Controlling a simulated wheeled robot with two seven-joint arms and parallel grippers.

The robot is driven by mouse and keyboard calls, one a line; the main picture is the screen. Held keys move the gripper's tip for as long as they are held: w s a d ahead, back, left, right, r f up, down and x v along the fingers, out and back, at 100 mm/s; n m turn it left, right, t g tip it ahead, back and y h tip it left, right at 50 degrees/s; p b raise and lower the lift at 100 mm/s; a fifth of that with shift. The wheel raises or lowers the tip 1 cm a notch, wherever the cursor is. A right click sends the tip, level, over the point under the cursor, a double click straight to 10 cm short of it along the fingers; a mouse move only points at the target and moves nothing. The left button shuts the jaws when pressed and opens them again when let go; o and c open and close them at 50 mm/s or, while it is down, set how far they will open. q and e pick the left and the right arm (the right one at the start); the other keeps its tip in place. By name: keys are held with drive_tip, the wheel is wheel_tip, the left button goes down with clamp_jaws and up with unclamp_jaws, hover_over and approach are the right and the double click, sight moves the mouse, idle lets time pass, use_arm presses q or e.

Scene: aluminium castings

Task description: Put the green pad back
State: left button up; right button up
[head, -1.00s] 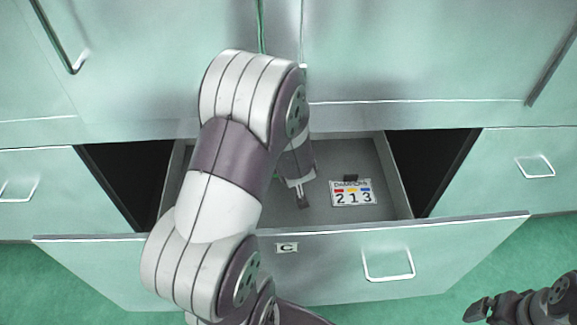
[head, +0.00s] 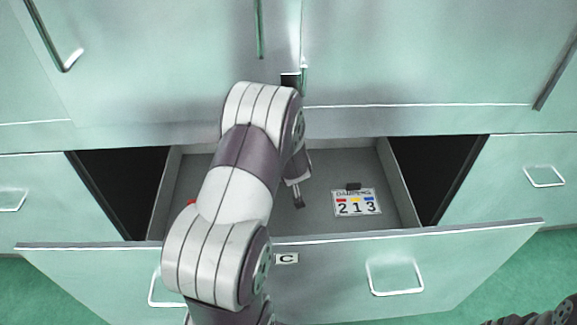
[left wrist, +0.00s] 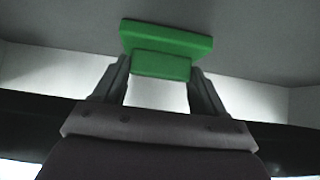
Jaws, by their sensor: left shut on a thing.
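The green pad (left wrist: 162,50) is between the two fingers of my left gripper (left wrist: 160,75) in the left wrist view. It has a wide flat plate and a narrower block, and the fingers are shut on the block. In the head view my left gripper (head: 299,200) is mostly hidden by my arm; a dark finger shows over the open drawer (head: 400,195), left of the card. The pad cannot be seen there. My right gripper (head: 520,319) shows only partly at the bottom right corner, and its fingers cannot be made out.
A white card (head: 357,203) with "2 1 3" under red, yellow and blue marks lies in the drawer, with a small dark piece (head: 353,186) at its top edge. A small red thing (head: 192,202) shows at left. The drawer front has a "C" label (head: 286,258). Closed cabinet doors stand behind.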

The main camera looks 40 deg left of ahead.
use_arm(q)
drive_tip(key=o, duration=1)
drive_tip(key=shift+o, duration=0.2)
drive_tip(key=shift+s+d+r, duration=0.1)
drive_tip(key=shift+r, duration=0.15)
drive_tip(key=p+v, duration=0.4)
drive_tip(key=v, duration=0.7)
drive_tip(key=shift+s+p, duration=0.2)
drive_tip(key=shift+p, duration=0.15)
drive_tip(key=shift+d+r, duration=0.1)
